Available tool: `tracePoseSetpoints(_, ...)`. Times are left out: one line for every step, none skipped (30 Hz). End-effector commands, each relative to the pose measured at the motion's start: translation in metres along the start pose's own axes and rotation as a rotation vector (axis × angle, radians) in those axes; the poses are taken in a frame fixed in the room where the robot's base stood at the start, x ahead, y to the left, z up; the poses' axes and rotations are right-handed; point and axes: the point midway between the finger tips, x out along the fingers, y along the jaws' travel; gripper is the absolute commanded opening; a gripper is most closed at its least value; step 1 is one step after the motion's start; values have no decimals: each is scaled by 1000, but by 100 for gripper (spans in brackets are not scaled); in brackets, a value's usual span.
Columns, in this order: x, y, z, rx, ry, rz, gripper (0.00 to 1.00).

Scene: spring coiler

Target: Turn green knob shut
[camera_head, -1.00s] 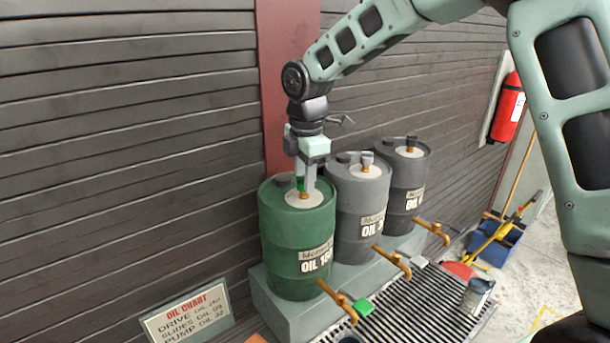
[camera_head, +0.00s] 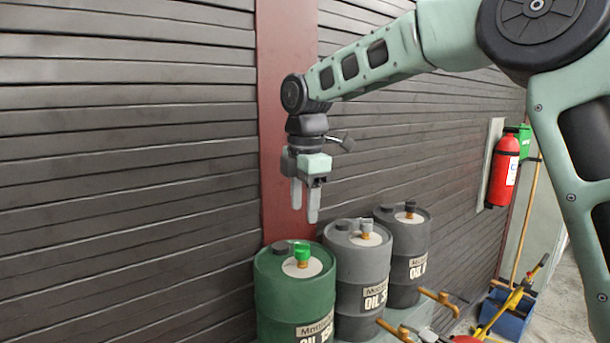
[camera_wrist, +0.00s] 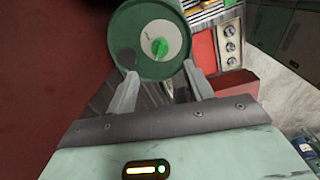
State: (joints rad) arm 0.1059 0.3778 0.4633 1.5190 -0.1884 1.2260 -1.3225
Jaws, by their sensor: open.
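The green knob (camera_head: 302,252) stands upright on a brass stem at the middle of a pale disc on top of the green drum (camera_head: 290,300). In the wrist view the knob (camera_wrist: 159,47) shows from above, beyond my fingertips, on its white disc. My gripper (camera_head: 304,215) hangs pointing down above the green drum, clear of the knob, with its fingers apart and nothing between them. In the wrist view my gripper (camera_wrist: 160,75) also shows two spread fingers. The drum's tap and lower part are out of the head view.
Two grey drums with grey (camera_head: 366,228) and black (camera_head: 410,208) knobs stand to the right of the green drum. The slatted wall (camera_head: 130,150) and a red post (camera_head: 285,130) are close behind. A fire extinguisher (camera_head: 504,170) hangs at the right.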

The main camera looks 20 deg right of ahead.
Motion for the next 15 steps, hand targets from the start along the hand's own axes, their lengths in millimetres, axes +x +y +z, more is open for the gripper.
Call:
tracePoseSetpoints(-10, 1, 0, 0, 1, 6, 52)
tracePoseSetpoints(-17, 1, 0, 0, 1, 6, 52)
tracePoseSetpoints(-26, 1, 0, 0, 1, 6, 52)
tracePoseSetpoints(-33, 1, 0, 0, 2, 5, 52)
tracePoseSetpoints(-39, 1, 0, 0, 2, 6, 52)
tracePoseSetpoints(-46, 1, 0, 1, 2, 5, 52)
tracePoseSetpoints(-52, 1, 0, 0, 2, 4, 52)
tracePoseSetpoints(-56, 1, 0, 0, 2, 4, 52)
tracePoseSetpoints(-62, 1, 0, 0, 1, 3, 52)
tracePoseSetpoints(-66, 1, 0, 0, 1, 4, 52)
tracePoseSetpoints(-70, 1, 0, 0, 1, 2, 52)
tracePoseSetpoints(-73, 1, 0, 0, 1, 2, 52)
tracePoseSetpoints(-76, 1, 0, 0, 1, 2, 52)
tracePoseSetpoints(-78, 1, 0, -1, 1, 2, 52)
tracePoseSetpoints(-79, 0, 0, -1, 1, 0, 52)
